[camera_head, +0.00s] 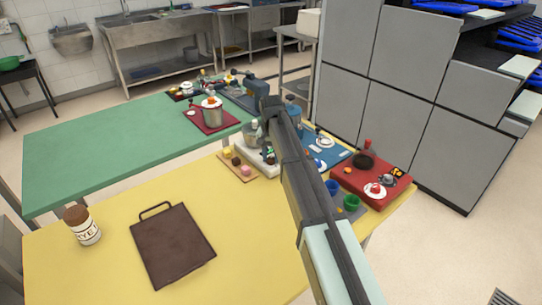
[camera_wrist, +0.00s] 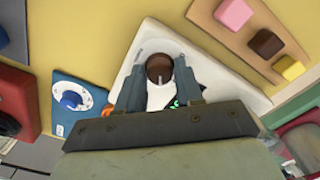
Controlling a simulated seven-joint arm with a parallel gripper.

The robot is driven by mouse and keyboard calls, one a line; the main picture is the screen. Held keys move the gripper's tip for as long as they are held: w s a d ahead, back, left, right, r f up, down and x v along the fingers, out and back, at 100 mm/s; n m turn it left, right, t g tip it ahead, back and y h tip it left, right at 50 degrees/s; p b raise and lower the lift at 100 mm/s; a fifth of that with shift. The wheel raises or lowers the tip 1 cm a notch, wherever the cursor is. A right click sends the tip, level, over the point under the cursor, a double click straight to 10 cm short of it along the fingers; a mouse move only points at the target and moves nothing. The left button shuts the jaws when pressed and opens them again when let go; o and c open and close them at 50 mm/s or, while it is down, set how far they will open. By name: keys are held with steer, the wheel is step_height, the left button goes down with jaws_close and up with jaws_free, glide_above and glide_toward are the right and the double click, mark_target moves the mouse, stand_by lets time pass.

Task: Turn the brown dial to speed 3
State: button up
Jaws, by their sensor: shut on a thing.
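The brown dial (camera_wrist: 159,65) is round with a pale pointer line, seen from above in the wrist view. It sits on a white panel (camera_wrist: 228,80), which also shows in the head view (camera_head: 248,146). My gripper (camera_wrist: 159,70) is over the panel with one finger on each side of the dial, shut on it. The pale line points toward the bottom of the wrist picture. A bit of green marking on black shows beside the right finger; the rest of the scale is hidden by my gripper. In the head view my arm hides the dial.
A tan board (camera_wrist: 232,42) with pink, brown and yellow blocks lies beside the panel. A blue panel (camera_wrist: 62,122) with a blue dial and a red box (camera_head: 350,178) are on the other side. A dark tray (camera_head: 172,245) and a jar (camera_head: 82,228) stand on the yellow table.

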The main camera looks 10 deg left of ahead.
mark_target(271, 158)
steer(key=o, duration=1)
step_height(271, 158, up, 14)
steer(key=shift+f, duration=0.1)
